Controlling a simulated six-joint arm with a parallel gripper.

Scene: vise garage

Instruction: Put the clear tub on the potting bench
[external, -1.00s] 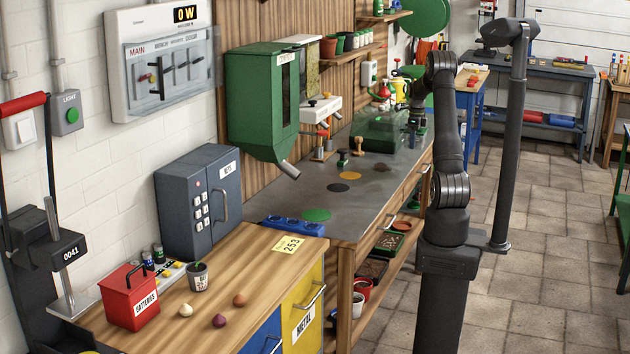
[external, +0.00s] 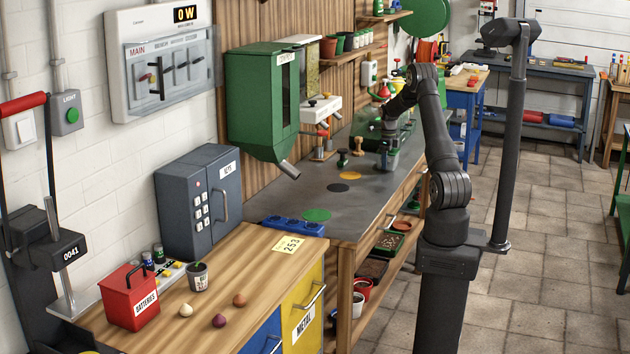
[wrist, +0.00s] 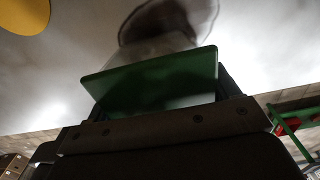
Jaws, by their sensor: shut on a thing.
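My gripper (external: 388,152) is above the far part of the grey-topped bench (external: 310,190), which has coloured discs on its top. In the wrist view, it is shut on the clear tub (wrist: 160,48), with a green lid (wrist: 155,80) towards the camera. The tub's see-through body is mostly hidden behind the lid. A dark brown disc (wrist: 170,18) shows just beyond the tub and through it. In the external view, the tub (external: 388,162) is small and greyish, low over the bench. I cannot tell whether it touches the top.
A yellow disc (external: 350,175), a black disc (external: 338,188) and a green disc (external: 316,215) mark the bench. Stamps (external: 357,147) stand left of my gripper. A green box (external: 372,130) stands behind it.

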